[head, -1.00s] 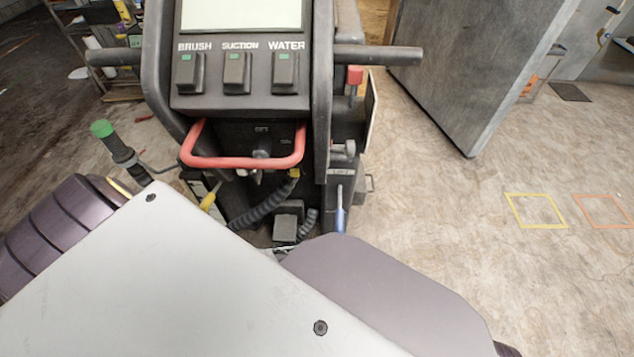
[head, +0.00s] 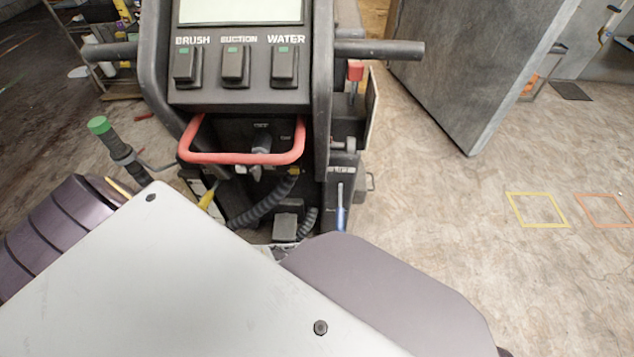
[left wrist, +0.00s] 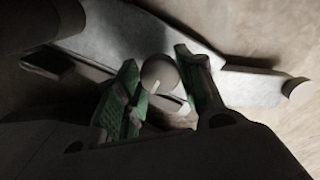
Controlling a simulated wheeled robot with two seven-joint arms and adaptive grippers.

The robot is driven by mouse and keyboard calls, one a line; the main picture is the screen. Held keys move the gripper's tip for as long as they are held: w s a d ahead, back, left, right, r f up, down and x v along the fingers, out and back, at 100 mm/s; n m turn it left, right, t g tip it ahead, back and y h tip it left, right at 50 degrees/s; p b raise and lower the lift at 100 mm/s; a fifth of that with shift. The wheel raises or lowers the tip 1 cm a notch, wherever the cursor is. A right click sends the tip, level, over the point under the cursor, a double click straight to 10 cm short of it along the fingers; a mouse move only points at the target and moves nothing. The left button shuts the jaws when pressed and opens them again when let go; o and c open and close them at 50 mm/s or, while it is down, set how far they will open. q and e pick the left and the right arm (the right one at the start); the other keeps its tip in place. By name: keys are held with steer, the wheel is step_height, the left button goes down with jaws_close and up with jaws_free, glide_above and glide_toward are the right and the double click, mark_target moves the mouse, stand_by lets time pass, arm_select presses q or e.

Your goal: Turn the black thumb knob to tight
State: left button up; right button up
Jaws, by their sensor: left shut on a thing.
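In the left wrist view, a round dark grey knob (left wrist: 160,73) with a pale line on its face sits between the fingers. I take it to be the thumb knob. My left gripper (left wrist: 156,64) has green-lined fingers on both sides of it and is shut on it. The knob's surroundings are dark, and I see no tight marking. In the head view I cannot make out this knob or the left gripper; my own arm covers the lower part. My right gripper is in neither view.
A floor-cleaning machine (head: 238,98) with brush, suction and water switches stands ahead. It has a red loop handle (head: 240,158), a red-topped lever (head: 355,70) and a corrugated hose (head: 265,205). A green-topped grip (head: 98,125) is at left. Open floor (head: 440,200) lies at right.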

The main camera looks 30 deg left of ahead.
arm_select(q)
steer(key=o, duration=1)
steer(key=shift+r, duration=0.3)
steer(key=shift+r, duration=5.65)
steer(key=shift+s, duration=0.15)
